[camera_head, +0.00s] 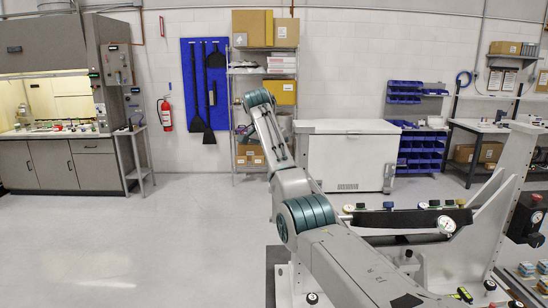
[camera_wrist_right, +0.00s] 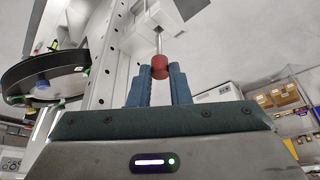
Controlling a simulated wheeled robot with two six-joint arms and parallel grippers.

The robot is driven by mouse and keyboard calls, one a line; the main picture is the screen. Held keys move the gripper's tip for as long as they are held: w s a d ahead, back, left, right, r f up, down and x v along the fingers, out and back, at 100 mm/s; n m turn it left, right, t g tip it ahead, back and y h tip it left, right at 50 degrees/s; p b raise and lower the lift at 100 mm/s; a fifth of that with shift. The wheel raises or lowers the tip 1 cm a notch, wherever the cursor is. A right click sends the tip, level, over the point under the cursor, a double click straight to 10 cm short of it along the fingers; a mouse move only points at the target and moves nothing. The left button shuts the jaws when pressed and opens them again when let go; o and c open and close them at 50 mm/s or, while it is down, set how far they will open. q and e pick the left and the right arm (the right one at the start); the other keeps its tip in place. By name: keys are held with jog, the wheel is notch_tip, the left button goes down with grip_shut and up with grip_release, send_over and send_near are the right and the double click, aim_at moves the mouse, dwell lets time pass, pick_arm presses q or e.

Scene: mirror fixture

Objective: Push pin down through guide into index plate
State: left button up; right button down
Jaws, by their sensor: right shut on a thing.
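In the right wrist view my right gripper (camera_wrist_right: 160,74) has its two blue-grey fingers closed on the red knob (camera_wrist_right: 160,67) of a pin. The pin's thin metal shank (camera_wrist_right: 159,43) runs from the knob, away from the fingers, towards a pale block (camera_wrist_right: 145,20) at the top of the picture. I cannot tell whether that block is the guide, or how deep the shank sits. I cannot make out the index plate for certain. The gripper and pin do not show in the head view. My left gripper is in neither view.
A round dark disc (camera_wrist_right: 42,72) and a perforated pale upright (camera_wrist_right: 105,60) stand left of the fingers in the wrist view. In the head view a pale frame carries a black bar (camera_head: 408,219) and a dial gauge (camera_head: 447,225). The floor (camera_head: 130,240) at left is clear.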

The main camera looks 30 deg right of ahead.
jog(key=shift+r, duration=0.1)
dwell(0.5)
jog(key=shift+f+b, duration=1.1)
jog(key=shift+f, duration=1.75)
jog(key=c, duration=1.3)
grip_release()
